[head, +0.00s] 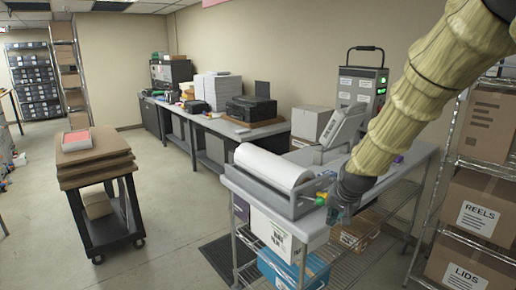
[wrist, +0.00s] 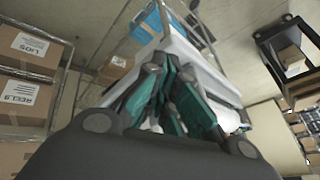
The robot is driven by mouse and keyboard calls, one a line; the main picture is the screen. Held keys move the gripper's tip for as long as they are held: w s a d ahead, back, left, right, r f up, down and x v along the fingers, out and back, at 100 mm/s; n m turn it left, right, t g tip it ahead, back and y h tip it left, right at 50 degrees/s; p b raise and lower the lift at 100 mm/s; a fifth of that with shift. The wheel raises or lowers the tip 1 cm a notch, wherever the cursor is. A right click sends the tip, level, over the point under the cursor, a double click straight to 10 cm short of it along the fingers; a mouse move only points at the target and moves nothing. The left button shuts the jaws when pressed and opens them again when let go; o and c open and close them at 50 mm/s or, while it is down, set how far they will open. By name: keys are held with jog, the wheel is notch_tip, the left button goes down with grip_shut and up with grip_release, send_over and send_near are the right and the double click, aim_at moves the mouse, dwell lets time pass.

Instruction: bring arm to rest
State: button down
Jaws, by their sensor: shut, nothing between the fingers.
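My arm (head: 430,75), in a pale ribbed sleeve, comes down from the upper right in the head view. My gripper (head: 338,214) is at its lower end, in front of the right end of the laminator (head: 290,205) on the grey bench. I cannot tell whether it touches the bench or the machine. In the wrist view my gripper (wrist: 166,98) shows dark finger links and teal pads, close together with nothing held between them. A white roll (head: 272,165) lies in the laminator. A green knob (head: 320,200) is just left of the gripper.
A wheeled cart (head: 97,165) with stacked boards stands at left. A wire shelf with boxes marked REELS (head: 482,210) and LIDS (head: 462,275) is close on the right. A blue bin (head: 290,268) is under the bench.

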jog(key=s+f+n+g+b, duration=0.15)
jog(key=s+f, duration=0.25)
jog(key=f, duration=0.6)
jog(key=s+f+b, duration=0.2)
jog(key=s+f, duration=0.3)
jog(key=f, duration=0.4)
jog(key=s+f+g+b, duration=0.1)
jog(key=s+f, duration=0.3)
jog(key=f, duration=0.6)
jog(key=s+f+n+g+b, duration=0.1)
jog(key=s+f+b, duration=0.1)
jog(key=s+f, duration=0.6)
jog(key=s+f+n+g+b, duration=0.1)
jog(key=s+f+b, duration=0.1)
jog(key=s+f, duration=0.7)
jog(key=s+a+f+n+g+b, duration=0.1)
jog(key=s+f, duration=0.7)
jog(key=s, duration=1)
jog(key=shift+s+f+h+b, duration=0.2)
jog(key=shift+f+h+b, duration=0.1)
jog(key=shift+b, duration=0.6)
jog(key=shift+n, duration=0.25)
